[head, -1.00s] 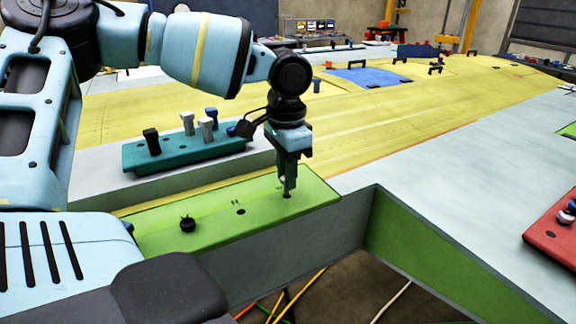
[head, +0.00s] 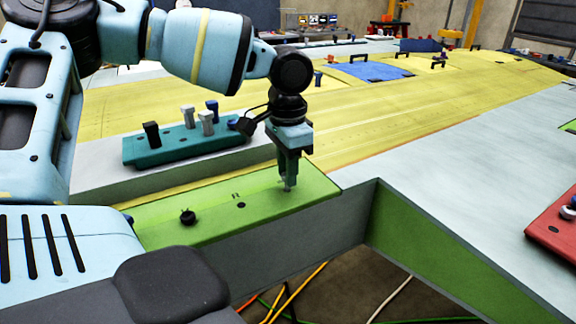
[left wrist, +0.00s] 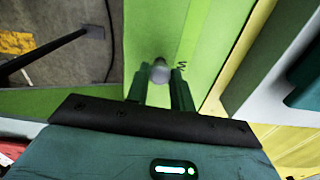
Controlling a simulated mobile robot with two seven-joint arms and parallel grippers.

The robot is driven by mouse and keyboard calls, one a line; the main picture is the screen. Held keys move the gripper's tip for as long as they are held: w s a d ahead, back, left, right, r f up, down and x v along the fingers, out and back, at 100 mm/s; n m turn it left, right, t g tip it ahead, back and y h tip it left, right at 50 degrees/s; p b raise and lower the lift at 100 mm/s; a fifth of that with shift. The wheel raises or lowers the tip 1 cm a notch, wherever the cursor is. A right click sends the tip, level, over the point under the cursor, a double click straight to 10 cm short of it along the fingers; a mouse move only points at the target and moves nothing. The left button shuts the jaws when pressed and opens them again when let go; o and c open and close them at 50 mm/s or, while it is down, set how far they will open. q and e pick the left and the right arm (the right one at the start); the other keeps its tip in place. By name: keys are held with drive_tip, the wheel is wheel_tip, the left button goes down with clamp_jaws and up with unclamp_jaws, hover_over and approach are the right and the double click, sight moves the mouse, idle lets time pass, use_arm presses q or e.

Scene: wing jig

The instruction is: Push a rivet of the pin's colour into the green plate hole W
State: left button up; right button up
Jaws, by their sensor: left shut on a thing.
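The green plate (head: 215,213) lies along the near edge of the bench. My left gripper (head: 288,183) points down at the plate's right end, its fingers shut on a grey rivet (left wrist: 160,71). In the left wrist view the rivet's round head shows between the fingertips (left wrist: 160,85), beside a mark like a W on the plate (left wrist: 181,65). The hole beneath is hidden; I cannot tell how deep the rivet sits. A black pin (head: 188,217) stands at the plate's left, and an open dark hole (head: 241,205) is in its middle. My right gripper is not in view.
A teal block (head: 185,150) behind the plate holds black, grey and blue rivets. A red block (head: 555,232) stands at the right edge. The yellow wing panel (head: 400,115) spreads behind. A gap with cables (head: 330,285) opens in front of the bench.

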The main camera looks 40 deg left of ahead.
use_arm(q)
drive_tip(key=shift+f+b, duration=0.3)
drive_tip(key=shift+f, duration=0.65)
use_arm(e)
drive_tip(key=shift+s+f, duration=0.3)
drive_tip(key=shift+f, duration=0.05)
use_arm(q)
drive_tip(key=o, duration=1)
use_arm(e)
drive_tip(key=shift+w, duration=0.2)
use_arm(q)
drive_tip(key=shift+o, duration=0.2)
wheel_tip(320, 180, up, 8)
drive_tip(key=shift+f, duration=0.1)
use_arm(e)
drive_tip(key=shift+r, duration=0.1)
use_arm(q)
wheel_tip(320, 180, up, 7)
drive_tip(key=p, duration=0.2)
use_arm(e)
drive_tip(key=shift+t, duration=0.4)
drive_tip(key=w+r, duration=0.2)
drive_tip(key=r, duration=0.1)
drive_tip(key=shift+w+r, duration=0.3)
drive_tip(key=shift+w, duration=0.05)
